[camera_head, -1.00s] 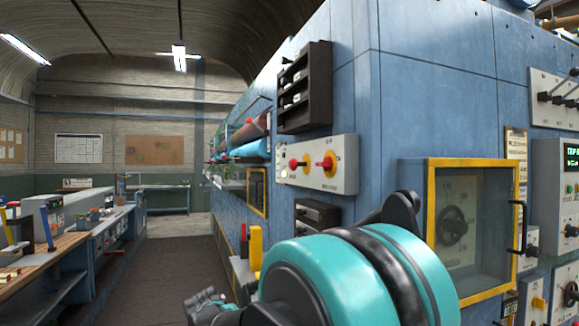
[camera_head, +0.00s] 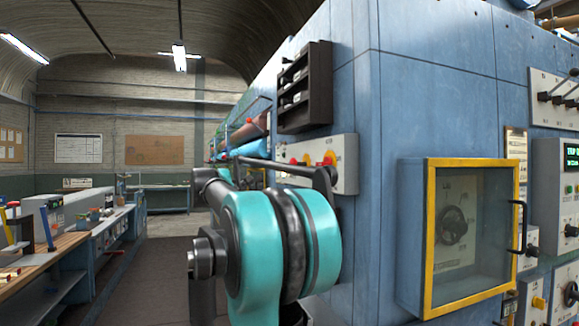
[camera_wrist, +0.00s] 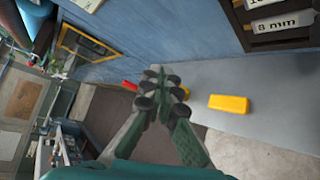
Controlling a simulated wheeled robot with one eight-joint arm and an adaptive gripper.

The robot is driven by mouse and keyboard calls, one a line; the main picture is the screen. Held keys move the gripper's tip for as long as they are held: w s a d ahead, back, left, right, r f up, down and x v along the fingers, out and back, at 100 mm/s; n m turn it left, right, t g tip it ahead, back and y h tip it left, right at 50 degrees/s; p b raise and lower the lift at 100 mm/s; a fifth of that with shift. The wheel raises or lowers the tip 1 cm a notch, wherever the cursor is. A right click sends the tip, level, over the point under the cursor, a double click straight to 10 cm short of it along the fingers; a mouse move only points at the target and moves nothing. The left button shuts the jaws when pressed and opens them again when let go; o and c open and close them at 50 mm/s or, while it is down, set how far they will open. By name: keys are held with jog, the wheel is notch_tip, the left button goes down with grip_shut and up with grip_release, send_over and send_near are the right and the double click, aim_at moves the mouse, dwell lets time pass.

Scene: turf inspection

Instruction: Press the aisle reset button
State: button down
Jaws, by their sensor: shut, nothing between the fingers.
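A pale control panel (camera_head: 346,166) is on the blue machine wall, with a red button (camera_head: 294,161) and a red-and-yellow button (camera_head: 330,159) showing. My teal arm covers its lower left part. I cannot read which button is the aisle reset. In the wrist view my gripper (camera_wrist: 163,78) is shut and empty, in front of a grey surface (camera_wrist: 222,75). A yellow block-like part (camera_wrist: 228,104) is to the right of the fingers, apart from them. A red part (camera_wrist: 130,86) is just left of the fingertips; contact cannot be told. My gripper is hidden in the head view.
A dark rack (camera_head: 305,88) is above the panel. A yellow-framed glass box (camera_head: 431,240) with a black handle juts out at the right. A long workbench (camera_head: 62,250) runs along the left. The dark aisle floor (camera_head: 155,262) between is clear.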

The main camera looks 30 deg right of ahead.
jog(key=w+d+r+n+h, duration=0.1)
jog(key=d+r+n, duration=0.1)
jog(key=r, duration=0.5)
jog(key=w+d+r+n+t+h, duration=0.1)
jog(key=r+n, duration=0.1)
jog(key=r, duration=0.6)
jog(key=shift+w+d+h, duration=0.3)
jog(key=shift+d, duration=0.05)
jog(key=shift+f, duration=0.1)
jog(key=s+d, duration=0.2)
jog(key=d, duration=0.6)
jog(key=shift+d, duration=0.25)
jog(key=shift+d, duration=0.1)
jog(key=shift+s+d, duration=0.15)
jog(key=shift+d, duration=0.2)
jog(key=shift+s+d, duration=0.15)
jog(key=shift+d, duration=0.35)
dwell(1.0)
jog(key=shift+a, duration=0.1)
jog(key=shift+w+a, duration=0.25)
jog(key=shift+a, duration=0.6)
